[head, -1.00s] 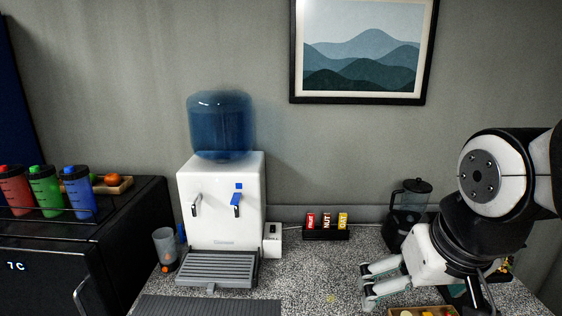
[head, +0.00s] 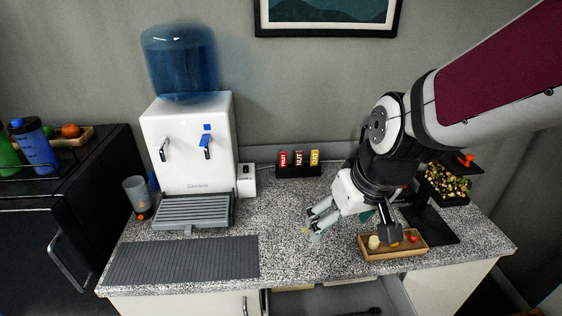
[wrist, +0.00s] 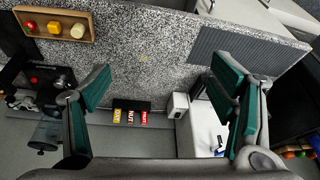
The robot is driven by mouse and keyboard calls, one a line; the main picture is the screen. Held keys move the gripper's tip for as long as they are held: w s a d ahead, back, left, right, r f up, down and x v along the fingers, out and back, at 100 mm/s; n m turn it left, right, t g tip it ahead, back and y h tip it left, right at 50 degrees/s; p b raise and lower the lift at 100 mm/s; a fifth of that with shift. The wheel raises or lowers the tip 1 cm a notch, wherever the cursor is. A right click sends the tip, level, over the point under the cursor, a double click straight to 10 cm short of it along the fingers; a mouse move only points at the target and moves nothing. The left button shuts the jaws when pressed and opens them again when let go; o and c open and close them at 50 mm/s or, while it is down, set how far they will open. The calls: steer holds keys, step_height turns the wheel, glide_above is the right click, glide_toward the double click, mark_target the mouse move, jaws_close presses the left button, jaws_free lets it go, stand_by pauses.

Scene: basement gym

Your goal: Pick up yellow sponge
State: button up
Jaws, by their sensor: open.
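A water dispenser (head: 187,150) with a drip tray and a ribbed grey mat (head: 182,260) stand left. A rack of bars (head: 298,170) is at the wall. A blender (wrist: 52,115) shows in the wrist view. A drawer (head: 335,298) below the counter is open. The middle counter is clear.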

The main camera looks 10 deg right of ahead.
step_height(320, 180, down, 17)
steer(key=w+a+n+g, duration=0.1)
steer(key=w+a+g, duration=0.1)
steer(key=shift+n+g+h, duration=0.5)
steer(key=shift+n+g, duration=0.2)
steer(key=shift+g, duration=0.2)
steer(key=s+f, duration=0.2)
steer(key=f, duration=0.6)
steer(key=s+f+p, duration=0.1)
steer(key=s+f, duration=0.2)
steer(key=f, duration=0.5)
steer(key=s+f+p, duration=0.1)
steer(key=s+f, duration=0.2)
steer(key=f, duration=0.5)
steer(key=shift+s+d+f, duration=0.2)
steer(key=shift+d, duration=0.1)
steer(key=shift+w+a+f+p, duration=0.1)
steer(key=shift+f+p, duration=0.15)
steer(key=shift+f, duration=1.25)
steer(key=shift+w+a+f+p, duration=0.1)
steer(key=shift+f+p, duration=0.15)
steer(key=shift+f, duration=1.25)
steer(key=shift+d, duration=0.1)
steer(key=shift+c, duration=0.6)
steer(key=c, duration=0.8)
steer(key=shift+c, duration=0.2)
